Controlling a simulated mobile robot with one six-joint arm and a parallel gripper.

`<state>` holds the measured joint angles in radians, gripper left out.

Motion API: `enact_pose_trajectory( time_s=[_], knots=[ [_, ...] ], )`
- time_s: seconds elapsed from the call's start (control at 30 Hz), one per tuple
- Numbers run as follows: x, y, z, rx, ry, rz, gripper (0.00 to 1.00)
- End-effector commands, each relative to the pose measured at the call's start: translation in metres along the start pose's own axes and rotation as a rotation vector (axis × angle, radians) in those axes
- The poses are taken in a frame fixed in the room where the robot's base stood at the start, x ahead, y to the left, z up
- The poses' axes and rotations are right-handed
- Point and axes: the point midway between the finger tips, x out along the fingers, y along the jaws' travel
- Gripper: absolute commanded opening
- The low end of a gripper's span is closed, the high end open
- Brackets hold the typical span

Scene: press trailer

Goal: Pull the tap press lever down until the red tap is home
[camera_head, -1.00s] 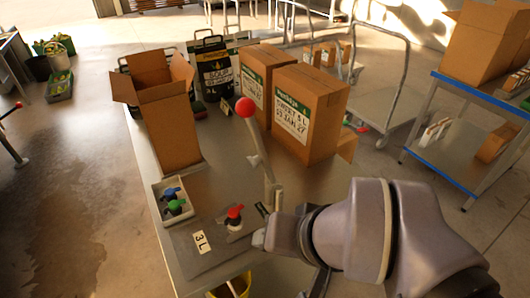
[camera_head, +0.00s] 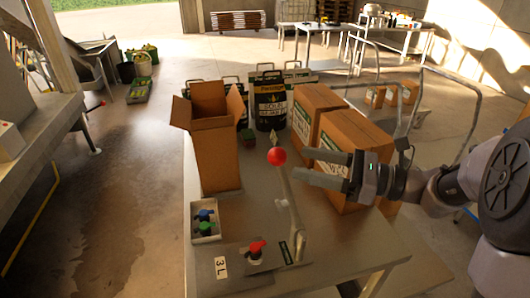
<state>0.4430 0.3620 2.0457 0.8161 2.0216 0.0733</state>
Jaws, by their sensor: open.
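The tap press lever (camera_head: 289,190) stands raised on the steel table, with a red ball knob (camera_head: 277,156) at its top. The red tap (camera_head: 256,249) sits on the plate at the foot of the press; I cannot tell how deep it is seated. My gripper (camera_head: 302,166) is open, its two long fingers pointing left, close to the right of the knob. Nothing shows between the fingers, and contact with the lever cannot be told from this view.
A small tray (camera_head: 206,236) of blue and green taps stands left of the press, near a "3 L" label (camera_head: 221,267). An open cardboard box (camera_head: 214,150) and closed boxes (camera_head: 357,143) stand behind. A black pouch (camera_head: 268,103) stands at the back.

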Motion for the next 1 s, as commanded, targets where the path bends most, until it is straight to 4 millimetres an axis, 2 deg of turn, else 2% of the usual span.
enact_pose_trajectory(
  time_s=[0.03,0.2,0.4,0.57,0.8,0.87,1.0],
  knots=[
    [0.015,0.002,-0.002,-0.002,0.001,0.006,0.59],
    [0.060,0.002,-0.002,0.000,0.001,0.005,0.59],
    [0.094,0.002,-0.001,-0.001,0.002,0.004,0.59],
    [0.104,0.002,-0.001,0.000,0.002,0.002,0.59],
    [0.105,0.001,-0.001,0.000,0.002,0.001,0.59],
    [0.105,0.001,-0.001,0.000,0.003,0.002,0.49],
    [0.105,0.001,-0.001,0.000,0.003,0.002,0.21]
  ],
)
